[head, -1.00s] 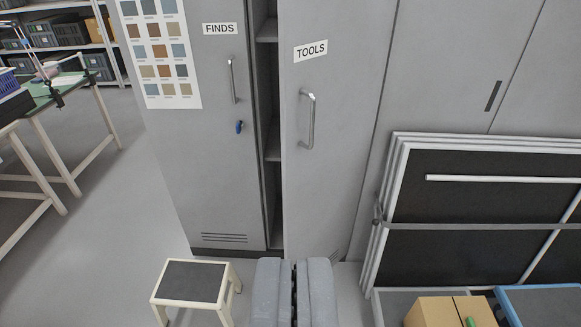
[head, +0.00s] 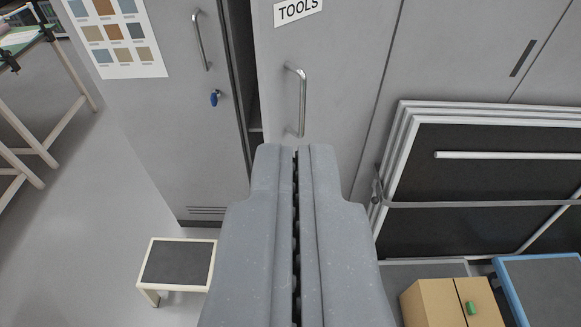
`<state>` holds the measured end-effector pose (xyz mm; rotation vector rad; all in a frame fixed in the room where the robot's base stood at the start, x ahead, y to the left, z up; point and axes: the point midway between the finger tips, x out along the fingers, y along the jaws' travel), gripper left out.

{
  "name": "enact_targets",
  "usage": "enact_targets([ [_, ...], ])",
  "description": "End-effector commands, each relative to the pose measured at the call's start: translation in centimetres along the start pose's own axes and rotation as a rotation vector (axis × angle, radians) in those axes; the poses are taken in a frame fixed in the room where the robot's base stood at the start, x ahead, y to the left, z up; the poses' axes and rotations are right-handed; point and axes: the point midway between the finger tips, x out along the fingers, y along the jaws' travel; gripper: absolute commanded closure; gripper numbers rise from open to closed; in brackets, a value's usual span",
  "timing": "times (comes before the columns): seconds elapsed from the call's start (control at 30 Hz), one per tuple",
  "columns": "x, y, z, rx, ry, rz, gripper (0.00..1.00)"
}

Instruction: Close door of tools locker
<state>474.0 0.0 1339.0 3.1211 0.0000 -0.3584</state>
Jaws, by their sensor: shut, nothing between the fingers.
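The tools locker door (head: 345,90) is grey, with a white TOOLS label (head: 297,10) and a vertical metal handle (head: 301,100). It stands ajar: a dark gap with a bit of shelf shows along its left edge, beside the finds locker. My gripper (head: 295,150) is shut and empty, pointing at the door, with its tips just below the handle in the picture. It hides the lower part of the door. I cannot tell whether the tips touch the door.
The finds locker (head: 190,130) with a blue key (head: 214,98) is at left. A small stool (head: 180,263) stands on the floor at lower left. Framed dark panels (head: 480,185) lean at right, with a cardboard box (head: 440,303) and a blue-edged tray (head: 545,290) below.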

Motion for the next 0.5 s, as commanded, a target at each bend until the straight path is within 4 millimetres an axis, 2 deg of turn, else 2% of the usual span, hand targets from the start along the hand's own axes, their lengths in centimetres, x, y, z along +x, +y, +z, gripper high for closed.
enact_targets([
  [0.13, 0.6, -0.1, 0.3, 0.022, -0.014, -0.01, 1.0],
  [0.23, 2.5, -0.2, 1.5, 0.094, -0.06, -0.039, 1.0],
  [0.37, 6.7, -0.5, 4.6, 0.28, -0.174, -0.106, 1.0],
  [0.5, 11.8, -1.5, 8.9, 0.542, -0.336, -0.18, 1.0],
])
